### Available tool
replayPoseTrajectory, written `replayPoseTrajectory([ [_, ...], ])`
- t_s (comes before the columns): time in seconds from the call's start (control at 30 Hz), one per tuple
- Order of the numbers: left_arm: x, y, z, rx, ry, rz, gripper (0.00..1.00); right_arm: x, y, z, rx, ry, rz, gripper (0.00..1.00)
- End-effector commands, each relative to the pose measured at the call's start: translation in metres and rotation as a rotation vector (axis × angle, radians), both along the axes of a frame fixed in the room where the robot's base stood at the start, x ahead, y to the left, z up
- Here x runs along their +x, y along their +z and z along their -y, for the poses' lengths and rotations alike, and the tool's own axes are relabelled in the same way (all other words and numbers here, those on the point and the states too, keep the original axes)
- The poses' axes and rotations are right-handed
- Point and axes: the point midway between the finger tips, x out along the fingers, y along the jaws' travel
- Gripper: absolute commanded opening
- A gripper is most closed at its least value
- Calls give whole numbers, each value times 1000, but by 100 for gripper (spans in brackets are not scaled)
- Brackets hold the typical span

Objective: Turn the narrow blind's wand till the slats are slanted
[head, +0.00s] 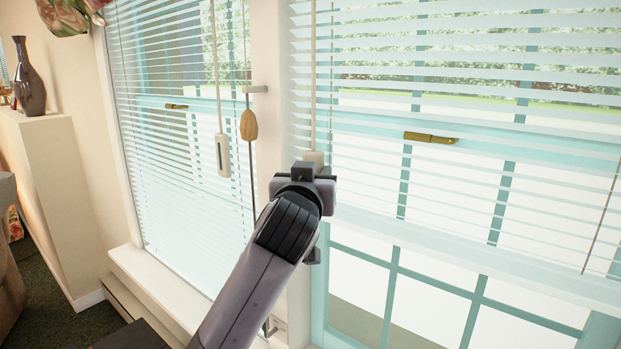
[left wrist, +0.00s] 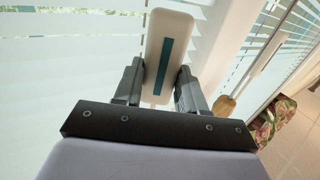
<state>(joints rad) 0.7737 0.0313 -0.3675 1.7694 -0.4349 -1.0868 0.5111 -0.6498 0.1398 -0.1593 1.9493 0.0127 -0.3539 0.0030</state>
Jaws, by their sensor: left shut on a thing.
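The narrower blind (head: 160,130) hangs in the left window; its thin slats leave gaps that show the outdoors. Its wand has a white handle with a teal stripe (head: 222,155) and hangs free. The wider blind (head: 400,50) hangs in the right window, its slats also showing the outdoors between them. My left gripper (head: 312,168) is at the left edge of the wider blind, its fingers mostly hidden behind my wrist. In the left wrist view it is shut on a second white wand handle (left wrist: 168,45) with a teal stripe. My right gripper is out of view.
A wooden cord tassel (head: 249,125) hangs between the two wands, near the post. A window latch (head: 430,138) shows behind the wider blind. A dark vase (head: 30,80) stands on a ledge at far left. The sill (head: 165,285) runs below the left window.

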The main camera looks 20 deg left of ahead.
Motion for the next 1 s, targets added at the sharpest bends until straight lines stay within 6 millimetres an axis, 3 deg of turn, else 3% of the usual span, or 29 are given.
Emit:
replayPoseTrajectory([
  [0.33, 1, -1, 2, -1, 102, -2, 10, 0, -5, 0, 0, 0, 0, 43],
  [0.8, 1, -1, 2, 0, 114, -2, 10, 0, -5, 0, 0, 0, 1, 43],
  [0.83, 1, -1, 2, 1, 114, -2, 47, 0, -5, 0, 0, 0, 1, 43],
  [0.9, 1, -1, 2, 1, 113, -2, 66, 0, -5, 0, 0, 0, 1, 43],
  [1.0, 1, -1, 2, 1, 113, -2, 66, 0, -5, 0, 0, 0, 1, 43],
])
